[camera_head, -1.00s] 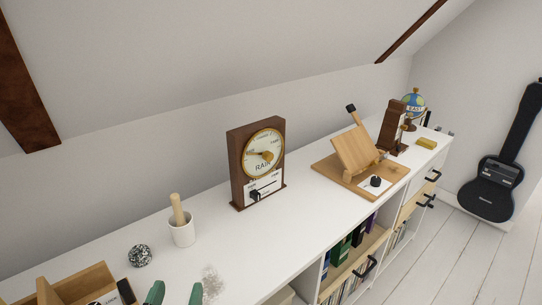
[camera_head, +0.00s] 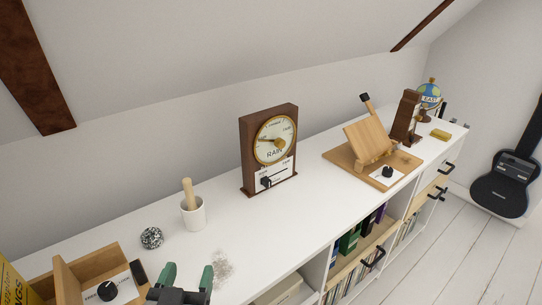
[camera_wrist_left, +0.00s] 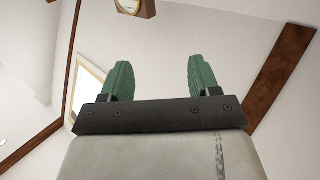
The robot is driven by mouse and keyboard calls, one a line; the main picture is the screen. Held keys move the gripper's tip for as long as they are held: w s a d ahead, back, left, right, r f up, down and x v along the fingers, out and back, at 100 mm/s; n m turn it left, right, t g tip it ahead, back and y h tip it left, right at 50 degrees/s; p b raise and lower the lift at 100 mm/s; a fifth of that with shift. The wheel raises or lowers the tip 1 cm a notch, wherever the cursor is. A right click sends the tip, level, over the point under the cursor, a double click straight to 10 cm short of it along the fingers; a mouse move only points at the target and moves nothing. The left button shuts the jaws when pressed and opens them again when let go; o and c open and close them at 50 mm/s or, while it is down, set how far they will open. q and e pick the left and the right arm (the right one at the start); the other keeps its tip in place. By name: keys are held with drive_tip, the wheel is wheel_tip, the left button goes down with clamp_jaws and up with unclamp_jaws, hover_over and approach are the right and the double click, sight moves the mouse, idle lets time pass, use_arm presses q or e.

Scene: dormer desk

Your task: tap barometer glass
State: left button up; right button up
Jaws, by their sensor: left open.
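The barometer (camera_head: 268,150) stands upright on the white shelf top, a brown wooden case with a round brass-rimmed dial. Its glass face (camera_head: 275,140) faces the front right; "RAIN" is readable on it. A white panel with a black slider knob (camera_head: 266,182) sits below the dial. My left gripper (camera_head: 188,275) has green fingertips, apart and empty, at the bottom of the head view, in front of and left of the barometer, well away from it. In the left wrist view the gripper (camera_wrist_left: 155,78) is also open, with part of the barometer (camera_wrist_left: 132,7) at the top edge. My right gripper is not seen.
A white mortar with pestle (camera_head: 194,212), a speckled ball (camera_head: 151,238) and an open wooden box (camera_head: 88,270) stand left of the barometer. A wooden stand (camera_head: 368,150) and a globe (camera_head: 428,95) are to its right. The shelf top (camera_head: 285,215) before the barometer is clear.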

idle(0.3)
use_arm(q)
clamp_jaws()
idle(1.6)
